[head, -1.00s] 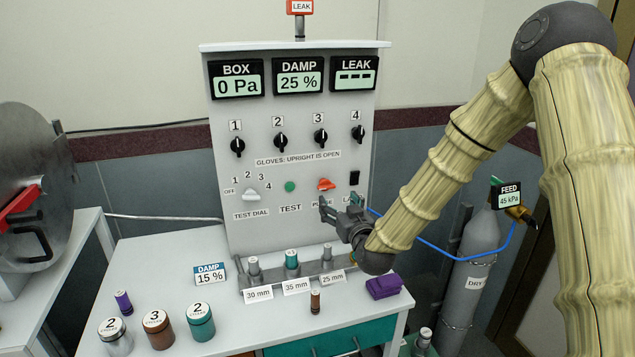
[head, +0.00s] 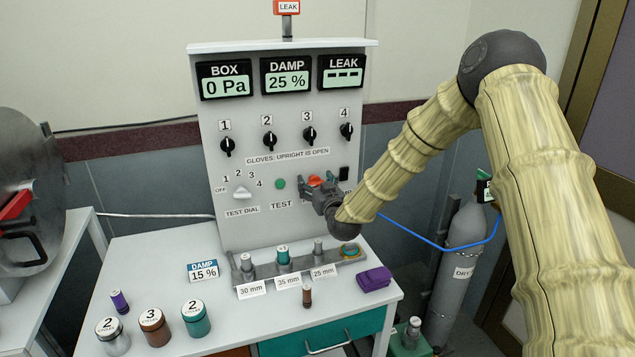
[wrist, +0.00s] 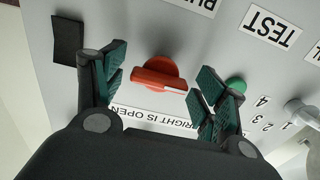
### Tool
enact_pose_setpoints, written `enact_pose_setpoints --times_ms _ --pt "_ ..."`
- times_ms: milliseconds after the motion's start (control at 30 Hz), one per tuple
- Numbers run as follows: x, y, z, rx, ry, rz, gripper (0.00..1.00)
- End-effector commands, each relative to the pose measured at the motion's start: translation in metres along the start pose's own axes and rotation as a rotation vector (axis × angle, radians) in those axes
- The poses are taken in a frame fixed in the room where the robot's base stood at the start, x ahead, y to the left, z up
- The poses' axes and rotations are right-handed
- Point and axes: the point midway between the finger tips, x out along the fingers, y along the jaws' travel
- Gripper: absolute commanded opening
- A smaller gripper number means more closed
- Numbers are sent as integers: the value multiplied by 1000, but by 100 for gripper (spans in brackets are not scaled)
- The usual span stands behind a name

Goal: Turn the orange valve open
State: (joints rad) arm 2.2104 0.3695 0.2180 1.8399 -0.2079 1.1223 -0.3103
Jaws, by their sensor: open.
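The orange valve (head: 315,181) is a small knob on the lower right of the grey panel, partly hidden behind my gripper (head: 312,187) in the head view. The wrist view shows the valve (wrist: 160,78) with its bar handle lying nearly level and a pale mark at one end. My gripper (wrist: 157,88) is open, with one green-padded finger on each side of the valve and visible gaps between. No contact with the handle shows. How far the fingertips are from the panel is hard to tell.
A green button (wrist: 236,86) sits close beside one finger, and a black switch (wrist: 67,40) is near the other. A white test dial (head: 242,191) is further left. The rack (head: 290,267) and a purple block (head: 373,279) stand on the bench below.

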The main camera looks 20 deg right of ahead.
Motion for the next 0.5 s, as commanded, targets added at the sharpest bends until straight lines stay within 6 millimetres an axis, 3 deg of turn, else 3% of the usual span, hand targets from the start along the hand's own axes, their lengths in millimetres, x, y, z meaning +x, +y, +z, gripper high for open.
enact_pose_setpoints --times_ms 233,400,500 --pt "0 1 0 0 0 1 70" --pt "0 2 0 0 0 2 39" --pt "0 2 0 0 0 2 25"
